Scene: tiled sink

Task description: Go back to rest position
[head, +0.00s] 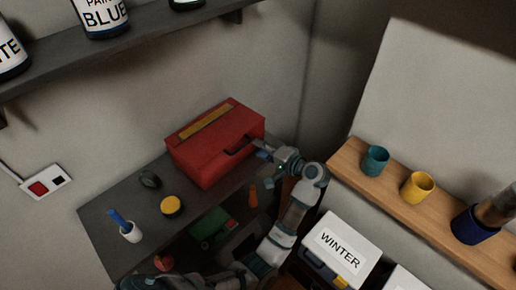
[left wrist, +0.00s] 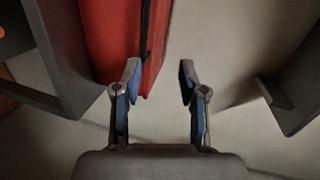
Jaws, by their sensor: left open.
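My left gripper (head: 268,153) is at the front right of a red toolbox (head: 206,153), close to its dark handle (head: 240,145). In the left wrist view the gripper (left wrist: 159,82) has its two blue-padded fingers spread apart with nothing between them. The red toolbox (left wrist: 112,40) shows there just beyond and left of the fingers; I cannot tell whether the left finger touches it. My left arm reaches up from the bottom of the head view. My right gripper does not show in either view.
The toolbox stands on a dark shelf (head: 107,213) with a yellow round object (head: 171,206) and a white cup (head: 130,232). A wooden shelf (head: 350,165) with a teal cup (head: 375,160) and a yellow cup (head: 416,187) is at right. A WINTER box (head: 338,246) sits below.

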